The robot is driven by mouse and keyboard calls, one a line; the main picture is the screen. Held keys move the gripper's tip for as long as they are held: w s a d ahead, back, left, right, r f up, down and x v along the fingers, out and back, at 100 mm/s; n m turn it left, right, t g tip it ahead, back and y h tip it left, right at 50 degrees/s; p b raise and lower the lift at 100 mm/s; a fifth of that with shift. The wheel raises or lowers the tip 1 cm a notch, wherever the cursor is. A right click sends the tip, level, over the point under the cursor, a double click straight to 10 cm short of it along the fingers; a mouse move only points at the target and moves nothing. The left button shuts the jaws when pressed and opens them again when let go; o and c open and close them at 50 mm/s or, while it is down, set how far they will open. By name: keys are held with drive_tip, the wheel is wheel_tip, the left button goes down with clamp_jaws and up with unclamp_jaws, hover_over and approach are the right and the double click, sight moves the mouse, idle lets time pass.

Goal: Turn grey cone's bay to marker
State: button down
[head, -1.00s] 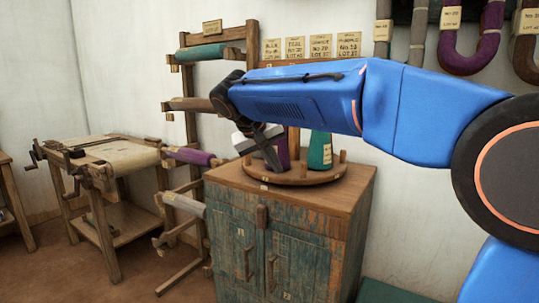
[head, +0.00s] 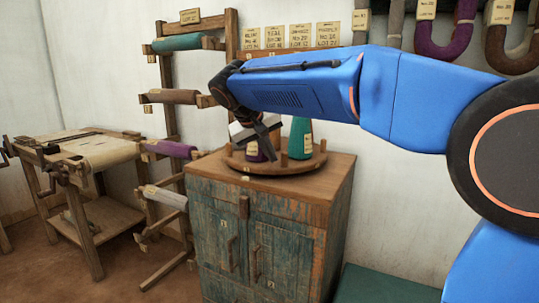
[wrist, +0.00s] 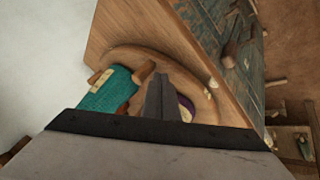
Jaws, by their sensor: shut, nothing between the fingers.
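A round wooden turntable (head: 300,165) with short upright pegs around its edge sits on the cabinet top. A teal cone (head: 300,138) stands at its right back and a purple cone (head: 253,152) at its left. The wrist view also shows the teal cone (wrist: 108,92) and part of the purple cone (wrist: 186,106). I cannot make out a grey cone; my arm and gripper cover part of the turntable. A small pale tag (head: 245,178) by the turntable's front edge may be the marker. My gripper (head: 272,156) is shut and empty, pointing down over the turntable between the two cones.
The worn blue-green cabinet (head: 225,235) carries the turntable. A wooden rack with cloth rolls (head: 170,97) stands close behind on the left, and a loom-like table (head: 95,155) further left. A green box top (head: 385,285) lies low at right. Cards hang on the wall behind.

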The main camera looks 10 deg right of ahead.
sight(325, 150)
drive_tip(key=shift+s+d+n+y, duration=0.15)
drive_tip(key=shift+d+n, duration=0.15)
drive_tip(key=shift+d, duration=0.3)
drive_tip(key=shift+s+d+n+y, duration=0.15)
drive_tip(key=shift+d+n, duration=0.15)
drive_tip(key=shift+d, duration=0.3)
drive_tip(key=d+n+y, duration=0.1)
drive_tip(key=d+n, duration=0.1)
drive_tip(key=d, duration=0.2)
drive_tip(key=w+d+n+t+y, duration=0.1)
drive_tip(key=d+n, duration=0.1)
drive_tip(key=d, duration=0.1)
drive_tip(key=w+d+n+y, duration=0.1)
drive_tip(key=d+n+y, duration=0.1)
drive_tip(key=d, duration=0.2)
drive_tip(key=shift+w+d+n+t, duration=0.15)
drive_tip(key=shift+d+n+t, duration=0.15)
drive_tip(key=shift+t, duration=0.1)
drive_tip(key=w+d+n, duration=0.1)
drive_tip(key=d, duration=0.1)
drive_tip(key=w+d+n+y, duration=0.1)
drive_tip(key=w+d, duration=0.1)
drive_tip(key=shift+n+y, duration=0.3)
drive_tip(key=shift+w+d, duration=1.35)
drive_tip(key=shift+w, duration=0.05)
drive_tip(key=shift+w+d, duration=0.45)
drive_tip(key=shift+w, duration=0.25)
drive_tip(key=shift+w+d, duration=0.4)
drive_tip(key=shift+w, duration=0.25)
